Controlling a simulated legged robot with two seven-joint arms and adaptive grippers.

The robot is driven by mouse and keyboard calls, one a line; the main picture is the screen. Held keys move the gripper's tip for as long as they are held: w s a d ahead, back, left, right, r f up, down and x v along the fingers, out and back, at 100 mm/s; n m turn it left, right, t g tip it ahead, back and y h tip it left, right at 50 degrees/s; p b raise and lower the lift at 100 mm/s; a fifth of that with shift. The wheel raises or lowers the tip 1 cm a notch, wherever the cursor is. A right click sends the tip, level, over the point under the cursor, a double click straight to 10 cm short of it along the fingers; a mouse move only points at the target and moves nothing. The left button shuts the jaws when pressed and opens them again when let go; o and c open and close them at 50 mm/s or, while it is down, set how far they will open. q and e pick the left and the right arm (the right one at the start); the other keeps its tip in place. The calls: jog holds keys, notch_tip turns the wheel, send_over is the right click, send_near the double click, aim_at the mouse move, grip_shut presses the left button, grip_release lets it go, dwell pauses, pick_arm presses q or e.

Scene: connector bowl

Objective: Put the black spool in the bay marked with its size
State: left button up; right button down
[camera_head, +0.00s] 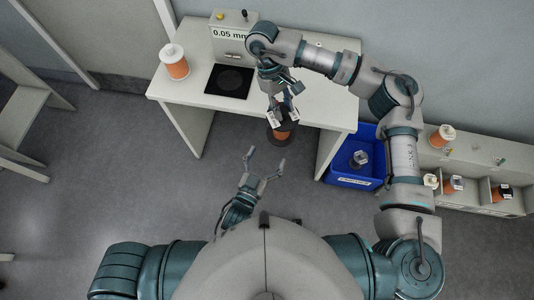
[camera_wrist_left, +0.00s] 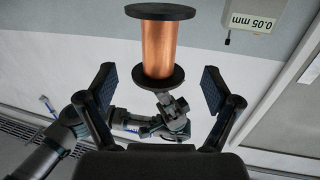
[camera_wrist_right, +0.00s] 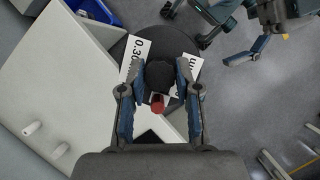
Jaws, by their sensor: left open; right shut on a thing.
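The black spool (camera_head: 281,134) has black flanges and copper winding. My right gripper (camera_head: 284,111) is shut on its black hub and holds it off the table's front edge. In the right wrist view the top flange (camera_wrist_right: 176,116) carries white labels; one reads "0.30", the other is partly hidden by a finger. In the left wrist view the spool (camera_wrist_left: 159,46) shows its copper side, beyond my open fingers. My left gripper (camera_head: 266,160) is open and empty, below and apart from the spool. The bay shelf (camera_head: 470,160) stands at the right; its bay labels are too small to read.
The table (camera_head: 178,92) bears a white-flanged orange spool (camera_head: 174,63), a black pad (camera_head: 229,81) and a gauge box (camera_head: 228,46) reading "0.05 mm". A blue bin (camera_head: 347,180) holding a spool stands between table and shelf. Several spools sit on or in the shelf.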

aim_at(282, 124)
pick_arm(q)
jog(key=x, duration=0.4)
jog(key=r+x, duration=0.1)
jog(key=x, duration=0.3)
jog(key=r+x, duration=0.1)
jog(key=x, duration=0.2)
jog(key=shift+w+d, duration=0.25)
jog(key=shift+w, duration=0.1)
jog(key=c, duration=1.4)
jog(key=shift+c, duration=0.9)
pick_arm(e)
jog(key=c, duration=0.7)
grip_release()
jog(key=shift+r, duration=0.1)
